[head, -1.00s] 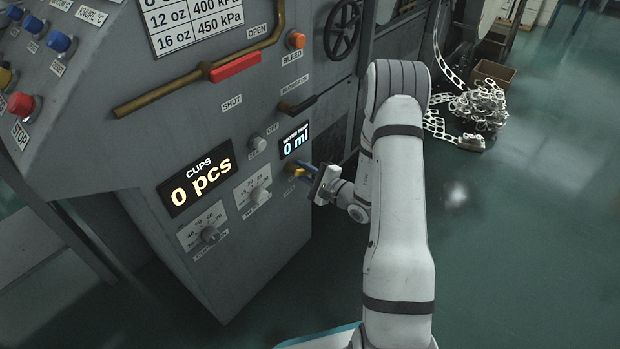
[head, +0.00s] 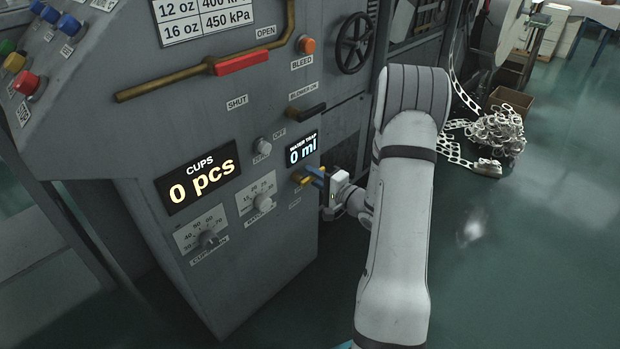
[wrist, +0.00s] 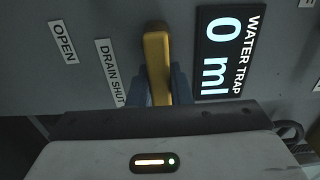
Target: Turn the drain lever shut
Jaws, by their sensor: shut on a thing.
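The drain lever (wrist: 156,62) is a yellow bar in the wrist view, running down from its upper end at the panel into my gripper. My gripper (wrist: 160,90) has its blue fingers shut on it, one on each side. The DRAIN SHUT label (wrist: 110,72) is just left of the lever and the OPEN label (wrist: 63,42) is farther left. In the head view the yellow lever (head: 299,180) shows small below the water trap display, with my gripper (head: 314,176) at it; the fingers partly hide it.
The water trap display (head: 301,149) reads 0 ml, close beside the lever. A black-handled lever (head: 308,113) sits above it, and knobs (head: 263,203) are to the left. A pile of white scrap (head: 497,135) lies on the floor at right.

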